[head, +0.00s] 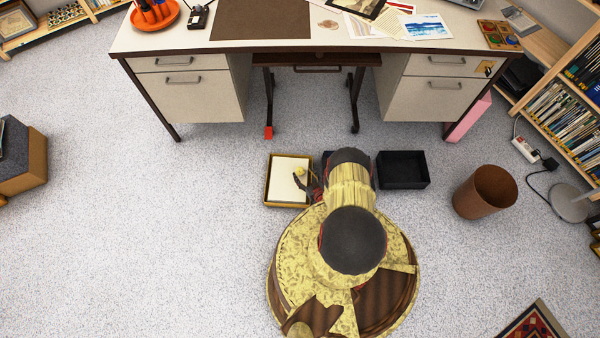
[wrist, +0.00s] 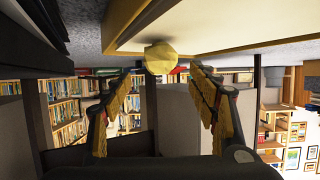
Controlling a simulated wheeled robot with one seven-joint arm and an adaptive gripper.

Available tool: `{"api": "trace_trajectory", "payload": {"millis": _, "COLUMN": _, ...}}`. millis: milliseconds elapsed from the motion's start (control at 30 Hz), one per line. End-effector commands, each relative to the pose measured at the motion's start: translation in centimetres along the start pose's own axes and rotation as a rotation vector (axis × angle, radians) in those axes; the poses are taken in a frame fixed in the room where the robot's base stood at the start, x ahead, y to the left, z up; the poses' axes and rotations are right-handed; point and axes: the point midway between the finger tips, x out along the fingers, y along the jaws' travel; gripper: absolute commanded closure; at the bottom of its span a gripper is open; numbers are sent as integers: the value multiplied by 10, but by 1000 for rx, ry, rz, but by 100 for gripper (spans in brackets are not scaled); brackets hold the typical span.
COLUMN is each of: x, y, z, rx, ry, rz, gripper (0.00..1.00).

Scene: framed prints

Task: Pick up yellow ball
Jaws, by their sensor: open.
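The yellow ball (wrist: 161,58) is at the top middle of the wrist view, against the pale inside of a shallow wood-rimmed box. In the head view the ball (head: 300,170) is a small yellow spot in the right part of that box (head: 268,183). My gripper (wrist: 160,78) is open, with one finger to each side of the ball in the wrist picture. The ball appears just beyond the fingertips, and I see no finger touching it. In the head view my arm hides most of the gripper.
A black open box (head: 403,170) stands right of my arm, and a brown bin (head: 486,191) farther right. A desk (head: 320,42) with drawers stands behind the boxes. The carpet (head: 150,230) on the left is clear.

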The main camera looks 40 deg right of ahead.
Motion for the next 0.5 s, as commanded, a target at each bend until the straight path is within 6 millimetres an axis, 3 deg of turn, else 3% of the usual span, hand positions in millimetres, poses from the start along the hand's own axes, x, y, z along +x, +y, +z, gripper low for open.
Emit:
{"api": "trace_trajectory", "payload": {"millis": 100, "x": 20, "y": -1, "z": 3, "rx": -3, "ry": 1, "rz": -2, "gripper": 41}}
{"api": "trace_trajectory", "payload": {"millis": 200, "x": 28, "y": -1, "z": 2, "rx": 0, "ry": 0, "rz": -1, "gripper": 41}}
{"api": "trace_trajectory", "payload": {"millis": 400, "x": 29, "y": 0, "z": 0, "rx": 1, "ry": -1, "rz": 1, "gripper": 41}}
{"api": "trace_trajectory", "payload": {"millis": 500, "x": 29, "y": 0, "z": 0, "rx": 0, "ry": 0, "rz": 1, "gripper": 45}}
